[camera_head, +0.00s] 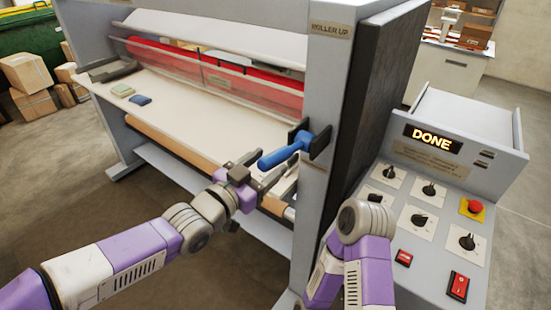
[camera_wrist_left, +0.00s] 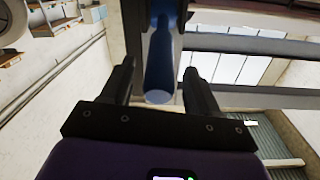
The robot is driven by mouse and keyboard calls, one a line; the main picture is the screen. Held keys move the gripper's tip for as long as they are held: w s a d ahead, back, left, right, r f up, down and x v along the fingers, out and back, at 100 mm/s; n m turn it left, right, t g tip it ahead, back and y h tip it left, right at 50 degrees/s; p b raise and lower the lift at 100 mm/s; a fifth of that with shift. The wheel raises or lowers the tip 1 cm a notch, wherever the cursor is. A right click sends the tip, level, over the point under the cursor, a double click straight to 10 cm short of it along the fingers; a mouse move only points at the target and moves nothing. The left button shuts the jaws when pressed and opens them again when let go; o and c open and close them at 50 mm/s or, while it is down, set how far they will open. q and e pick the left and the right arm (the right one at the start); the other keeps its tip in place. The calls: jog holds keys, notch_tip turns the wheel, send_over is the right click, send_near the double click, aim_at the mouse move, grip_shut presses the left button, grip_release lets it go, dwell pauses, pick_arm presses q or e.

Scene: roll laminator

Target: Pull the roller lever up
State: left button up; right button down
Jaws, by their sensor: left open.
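The roller lever (camera_head: 284,151) has a blue handle on a dark bracket at the laminator's front right post. Its handle slopes down to the left from the bracket. My left gripper (camera_head: 264,169) is open just below and in front of the handle's free end. In the left wrist view, the blue handle (camera_wrist_left: 158,62) lies between the two spread fingers of my left gripper (camera_wrist_left: 160,72), with its round end towards the palm. I cannot tell whether either finger touches it. My right forearm shows at the lower middle, but its gripper is out of view.
The laminator post carries a "ROLLER UP" label (camera_head: 331,29). A control panel (camera_head: 425,230) with knobs and red buttons stands at the right, its display (camera_head: 433,139) lit "DONE". Two small pads lie on the white feed table (camera_head: 200,115). Cardboard boxes (camera_head: 27,73) stand far left.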

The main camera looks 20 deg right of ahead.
aim_at(276, 157)
pick_arm(q)
jog(key=shift+x, duration=1.9)
jog(key=shift+c, duration=0.3)
grip_shut()
